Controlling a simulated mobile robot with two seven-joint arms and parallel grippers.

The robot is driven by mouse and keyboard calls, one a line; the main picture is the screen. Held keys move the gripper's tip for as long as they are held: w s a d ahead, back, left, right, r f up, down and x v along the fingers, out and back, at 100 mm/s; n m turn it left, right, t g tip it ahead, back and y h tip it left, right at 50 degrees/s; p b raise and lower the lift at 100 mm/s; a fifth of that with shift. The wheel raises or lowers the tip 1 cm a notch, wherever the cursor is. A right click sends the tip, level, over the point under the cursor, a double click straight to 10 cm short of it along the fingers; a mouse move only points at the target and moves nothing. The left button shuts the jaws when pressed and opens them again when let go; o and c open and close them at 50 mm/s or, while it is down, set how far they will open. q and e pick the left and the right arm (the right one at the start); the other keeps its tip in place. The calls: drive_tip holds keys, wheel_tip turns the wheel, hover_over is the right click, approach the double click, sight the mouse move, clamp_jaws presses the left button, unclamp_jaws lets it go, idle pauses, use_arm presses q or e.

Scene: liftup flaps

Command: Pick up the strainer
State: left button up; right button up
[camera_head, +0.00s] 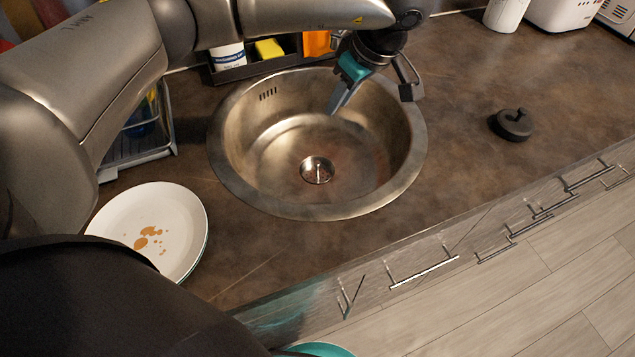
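The metal strainer (317,170) sits in the drain at the bottom of the round steel sink (228,165), with a small upright stem in its middle. My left gripper (374,100) hangs over the back right part of the sink. Its two fingers are spread apart with nothing visible between them. It is above and to the right of the strainer and apart from it. My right gripper does not show.
A stained white plate (185,220) lies left of the sink, near a dish rack (140,150). A caddy (290,62) holding a yellow sponge (269,49) stands behind the sink. A dark round lidlike object (513,124) lies on the right. The counter between is clear.

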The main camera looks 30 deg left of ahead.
use_arm(q)
drive_tip(key=b, duration=0.8)
approach(319, 164)
drive_tip(key=w+v, duration=0.1)
drive_tip(key=v, duration=0.3)
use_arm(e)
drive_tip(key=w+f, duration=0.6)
use_arm(q)
drive_tip(key=b+x, duration=0.1)
drive_tip(key=x, duration=0.2)
drive_tip(key=b+x, duration=0.1)
drive_tip(key=x, duration=0.2)
drive_tip(key=s+b+x, duration=0.1)
drive_tip(key=x, duration=0.2)
drive_tip(key=shift+a+f+b, duration=0.1)
drive_tip(key=shift+f+b, duration=0.1)
drive_tip(key=shift+b, duration=0.15)
drive_tip(key=shift+b+x, duration=0.9)
drive_tip(key=shift+x, duration=1.55)
drive_tip(key=shift+w+a+f, duration=0.1)
drive_tip(key=shift+a+f, duration=0.1)
drive_tip(key=shift+f, duration=0.4)
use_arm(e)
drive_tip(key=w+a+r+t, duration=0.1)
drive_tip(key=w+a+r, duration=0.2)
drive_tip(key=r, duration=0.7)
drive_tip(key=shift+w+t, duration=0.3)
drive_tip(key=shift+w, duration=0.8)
